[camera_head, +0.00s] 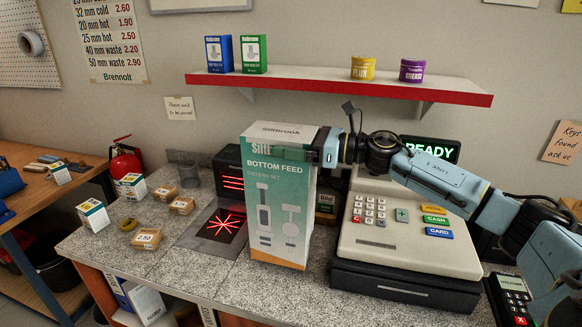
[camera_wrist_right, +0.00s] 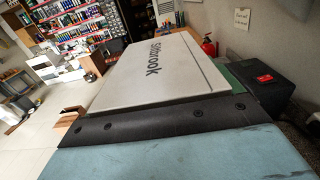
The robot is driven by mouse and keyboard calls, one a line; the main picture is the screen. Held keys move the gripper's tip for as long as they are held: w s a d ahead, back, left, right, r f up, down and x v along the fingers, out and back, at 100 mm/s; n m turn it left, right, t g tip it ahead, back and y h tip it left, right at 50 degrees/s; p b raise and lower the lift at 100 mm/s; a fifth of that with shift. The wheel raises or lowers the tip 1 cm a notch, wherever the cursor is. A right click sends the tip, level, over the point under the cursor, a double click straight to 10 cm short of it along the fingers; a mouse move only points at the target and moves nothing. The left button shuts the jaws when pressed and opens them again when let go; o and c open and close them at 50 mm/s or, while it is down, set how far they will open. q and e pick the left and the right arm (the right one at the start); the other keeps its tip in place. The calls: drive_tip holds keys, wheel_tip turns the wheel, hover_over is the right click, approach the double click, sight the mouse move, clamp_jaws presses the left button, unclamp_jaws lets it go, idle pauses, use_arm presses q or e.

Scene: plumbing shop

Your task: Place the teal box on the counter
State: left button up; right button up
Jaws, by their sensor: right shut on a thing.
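The teal box (camera_head: 283,215) is a tall white and teal carton marked "Bottom Feed". It stands upright at the counter (camera_head: 180,262), between the scanner and the cash register. I cannot tell whether its base touches the counter. My right gripper (camera_head: 300,155) is shut on the upper part of the box, with its arm coming in from the right. In the right wrist view the pale top of the box (camera_wrist_right: 155,68) fills the middle, beyond the dark gripper body. My left gripper is not in view.
A scanner with red lines (camera_head: 222,224) is just left. Small boxes (camera_head: 94,215) stand farther left. A red-edged shelf (camera_head: 340,86) hangs above.

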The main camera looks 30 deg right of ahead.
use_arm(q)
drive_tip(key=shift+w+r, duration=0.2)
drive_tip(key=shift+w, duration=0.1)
use_arm(e)
wheel_tip(320, 180, down, 4)
drive_tip(key=shift+w+r, duration=0.1)
drive_tip(key=shift+w, duration=0.05)
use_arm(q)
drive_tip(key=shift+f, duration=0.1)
use_arm(e)
drive_tip(key=shift+f, duration=0.2)
drive_tip(key=o, duration=1.6)
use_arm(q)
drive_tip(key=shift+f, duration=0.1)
